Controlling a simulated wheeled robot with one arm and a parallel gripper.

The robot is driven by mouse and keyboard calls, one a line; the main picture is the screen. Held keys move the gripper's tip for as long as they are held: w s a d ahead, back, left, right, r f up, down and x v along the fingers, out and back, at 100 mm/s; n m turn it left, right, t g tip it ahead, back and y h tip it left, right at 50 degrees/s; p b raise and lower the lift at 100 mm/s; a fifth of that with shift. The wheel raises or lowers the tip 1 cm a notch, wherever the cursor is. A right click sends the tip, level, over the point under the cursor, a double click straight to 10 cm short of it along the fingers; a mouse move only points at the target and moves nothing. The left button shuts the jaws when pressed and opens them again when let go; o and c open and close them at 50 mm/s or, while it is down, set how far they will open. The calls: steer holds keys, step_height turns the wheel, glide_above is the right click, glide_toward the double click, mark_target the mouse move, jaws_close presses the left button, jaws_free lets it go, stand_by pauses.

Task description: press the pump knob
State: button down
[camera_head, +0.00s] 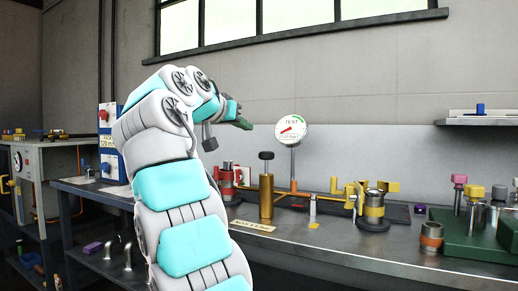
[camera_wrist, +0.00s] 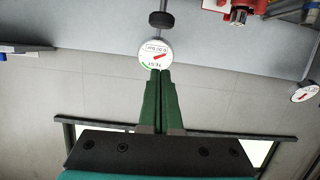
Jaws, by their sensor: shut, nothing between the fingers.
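The pump knob (camera_head: 266,156) is a black cap on a thin stem, on top of a brass cylinder (camera_head: 266,196) standing upright on the bench. My gripper (camera_head: 245,123) has green fingers and is above and to the left of the knob in the head view, apart from it. In the wrist view my gripper (camera_wrist: 160,72) is shut and empty. A black cap, which looks like the pump knob (camera_wrist: 161,19), shows beyond the fingertips at the top of that view. The brass cylinder is not visible there.
A round TEST gauge (camera_head: 291,130) stands behind the pump, and it also shows past my fingertips in the wrist view (camera_wrist: 155,53). Yellow valves and a brass fitting (camera_head: 373,208) stand to the right. A red valve (camera_head: 227,180) stands to the left. The wall is behind.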

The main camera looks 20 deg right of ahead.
steer(key=shift+s+a+r+m, duration=0.1)
steer(key=shift+s+r+m, duration=0.15)
steer(key=shift+r+m, duration=0.1)
steer(key=p, duration=0.2)
glide_above(266, 156)
steer(key=a, duration=0.2)
step_height(266, 156, down, 2)
steer(key=shift+w+d+f+b, duration=0.1)
steer(key=shift+d+f+b, duration=0.05)
steer(key=shift+f+b, duration=0.6)
steer(key=shift+w+d+f+b, duration=0.15)
steer(key=shift+f+b, duration=0.55)
steer(key=shift+f, duration=0.1)
steer(key=shift+w+d+f+b, duration=0.1)
steer(key=shift+d+f+b, duration=0.05)
steer(key=shift+f+b, duration=0.6)
